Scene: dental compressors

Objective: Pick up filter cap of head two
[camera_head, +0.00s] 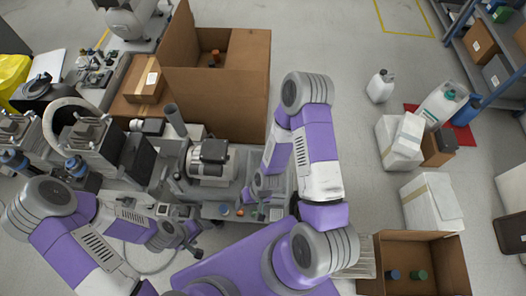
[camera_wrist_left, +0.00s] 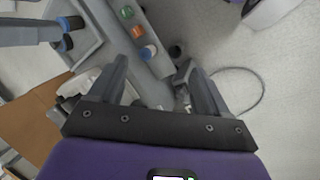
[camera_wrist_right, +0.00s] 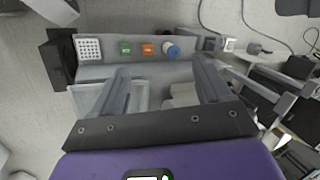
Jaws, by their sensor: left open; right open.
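In the head view, a compressor head (camera_head: 92,136) at the left has a blue round part (camera_head: 75,165) by its front. Another head (camera_head: 14,127) at the left edge has a similar blue part (camera_head: 14,160). I cannot tell which is head two's filter cap. The left wrist view shows two blue round ends (camera_wrist_left: 67,33) at top left. My left gripper (camera_head: 186,246) is open and empty in front of the machine, right of and below these blue parts. My right gripper (camera_head: 256,194) is open and empty near the control panel, farther right.
The panel (camera_head: 206,211) carries green, orange and blue buttons, also clear in the right wrist view (camera_wrist_right: 148,49). An open cardboard box (camera_head: 240,95) stands behind; another (camera_head: 445,260) at lower right holds dark and green caps. White boxes (camera_head: 430,200) stand right. Floor between is clear.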

